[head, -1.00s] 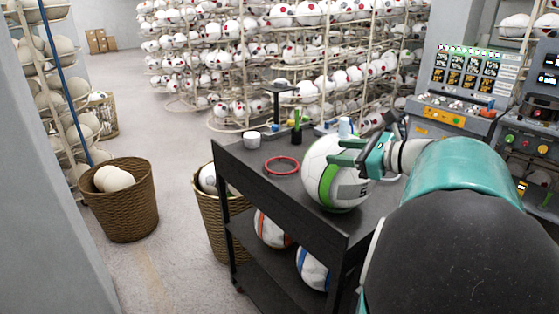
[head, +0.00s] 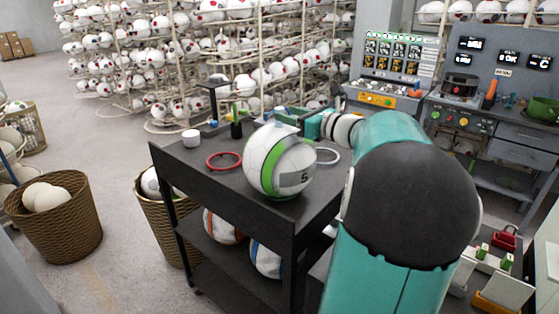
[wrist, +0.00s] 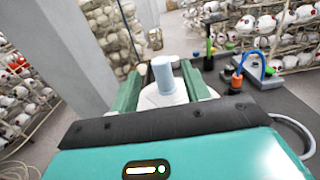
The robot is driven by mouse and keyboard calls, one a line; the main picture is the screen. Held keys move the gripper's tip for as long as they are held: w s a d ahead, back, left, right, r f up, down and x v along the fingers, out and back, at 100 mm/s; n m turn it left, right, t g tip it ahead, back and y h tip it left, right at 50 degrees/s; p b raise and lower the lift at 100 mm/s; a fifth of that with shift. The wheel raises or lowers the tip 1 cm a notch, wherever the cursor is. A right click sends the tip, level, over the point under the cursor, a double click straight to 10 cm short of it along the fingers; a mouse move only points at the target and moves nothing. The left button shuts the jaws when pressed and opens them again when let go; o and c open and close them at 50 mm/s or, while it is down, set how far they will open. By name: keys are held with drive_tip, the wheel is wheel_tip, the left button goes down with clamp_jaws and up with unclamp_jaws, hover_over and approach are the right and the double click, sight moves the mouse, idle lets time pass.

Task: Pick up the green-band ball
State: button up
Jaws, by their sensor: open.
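The green-band ball (head: 275,162) is white with a green stripe and a grey patch marked 5. It rests on the top of the black cart (head: 190,170) in the head view. My gripper (head: 290,116) is at the ball's upper far side, partly hidden behind it. In the wrist view the two green fingers (wrist: 163,82) stand apart. A white rounded surface (wrist: 178,98) shows low between them, and a pale blue cylinder (wrist: 163,72) appears there too. I cannot tell whether the fingers touch the ball.
A red ring (head: 224,161), a white cup (head: 191,138) and a pale ring (head: 328,156) lie on the cart. Other balls sit on its lower shelf. Wicker baskets (head: 60,222) stand at left. A control console (head: 385,95) is behind at right.

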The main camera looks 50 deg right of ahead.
sight(283, 112)
drive_tip(key=w, duration=0.4)
drive_tip(key=shift+w+a, duration=0.1)
drive_tip(key=shift+w, duration=0.1)
clamp_jaws()
